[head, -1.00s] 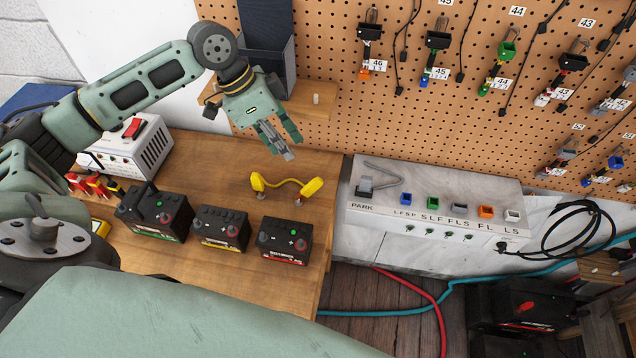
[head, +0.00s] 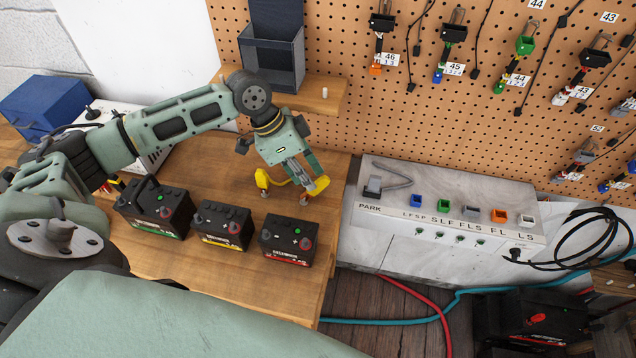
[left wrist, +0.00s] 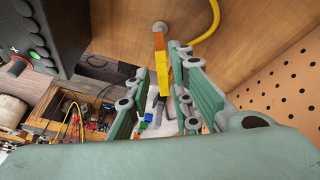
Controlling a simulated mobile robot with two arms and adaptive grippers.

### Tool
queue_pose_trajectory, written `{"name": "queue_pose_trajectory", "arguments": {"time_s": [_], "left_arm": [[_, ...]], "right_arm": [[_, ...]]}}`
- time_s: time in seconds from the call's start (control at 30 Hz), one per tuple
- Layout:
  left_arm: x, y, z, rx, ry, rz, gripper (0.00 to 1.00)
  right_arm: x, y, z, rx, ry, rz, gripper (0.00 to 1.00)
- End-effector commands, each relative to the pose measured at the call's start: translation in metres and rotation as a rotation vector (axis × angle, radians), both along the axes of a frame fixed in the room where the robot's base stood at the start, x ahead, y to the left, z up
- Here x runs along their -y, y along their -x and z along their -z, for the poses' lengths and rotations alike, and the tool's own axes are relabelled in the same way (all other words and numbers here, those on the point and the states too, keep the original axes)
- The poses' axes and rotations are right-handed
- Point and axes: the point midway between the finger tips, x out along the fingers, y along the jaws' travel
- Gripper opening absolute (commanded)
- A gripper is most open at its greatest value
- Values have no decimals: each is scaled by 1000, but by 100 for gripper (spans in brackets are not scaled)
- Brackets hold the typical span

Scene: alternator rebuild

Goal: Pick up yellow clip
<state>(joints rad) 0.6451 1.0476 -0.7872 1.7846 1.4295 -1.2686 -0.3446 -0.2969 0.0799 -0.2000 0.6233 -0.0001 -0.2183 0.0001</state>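The fingers are apart, with a visible gap on the left side; the right finger is close to the clip. My right gripper is not in view.
Three black batteries stand in front, the nearest being the right one (head: 290,240). A grey switch box (head: 440,215) lies to the right. A pegboard (head: 400,120) and small shelf (head: 325,100) rise behind. The bench's right edge is close.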

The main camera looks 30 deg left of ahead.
Motion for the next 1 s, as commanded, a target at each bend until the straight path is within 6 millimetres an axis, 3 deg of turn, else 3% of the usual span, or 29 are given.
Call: {"name": "queue_pose_trajectory", "arguments": {"time_s": [0.23, 0.4, 0.67, 0.9, 1.0], "left_arm": [[14, -9, 24, -3, 1, -1, 20], [20, -11, 44, -2, -1, 0, 20], [21, -11, 48, -1, -2, 0, 20], [20, -11, 47, -1, -2, 0, 0], [20, -12, 47, 0, -1, 0, 0]], "right_arm": [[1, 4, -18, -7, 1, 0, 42], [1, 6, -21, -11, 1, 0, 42], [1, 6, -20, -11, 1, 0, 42], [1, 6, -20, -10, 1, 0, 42], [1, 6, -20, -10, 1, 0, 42]]}}
